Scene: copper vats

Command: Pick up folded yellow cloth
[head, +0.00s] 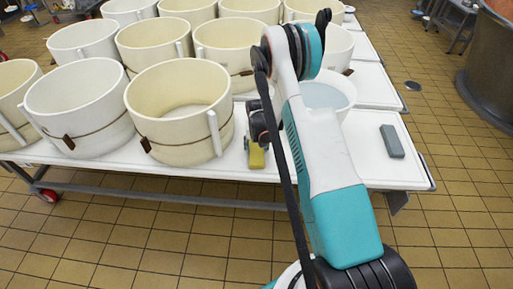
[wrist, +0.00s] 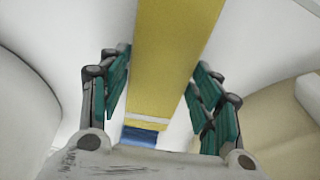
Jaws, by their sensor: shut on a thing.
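The folded yellow cloth (wrist: 165,60) runs up the middle of the wrist view, between the green-padded fingers of my gripper (wrist: 160,88). My gripper is shut on it, with a finger pair along each side. In the head view the cloth (head: 256,156) shows as a small yellow piece near the table's front edge, below my gripper (head: 257,140). My arm hides part of that area. I cannot tell whether the cloth still touches the table.
Several cream round tubs (head: 180,112) crowd the white table (head: 390,172) to the left, one close beside my gripper. A white bowl of pale liquid (head: 325,96) stands behind my arm. A grey block (head: 392,141) lies at the right. A copper vat (head: 490,75) stands beyond.

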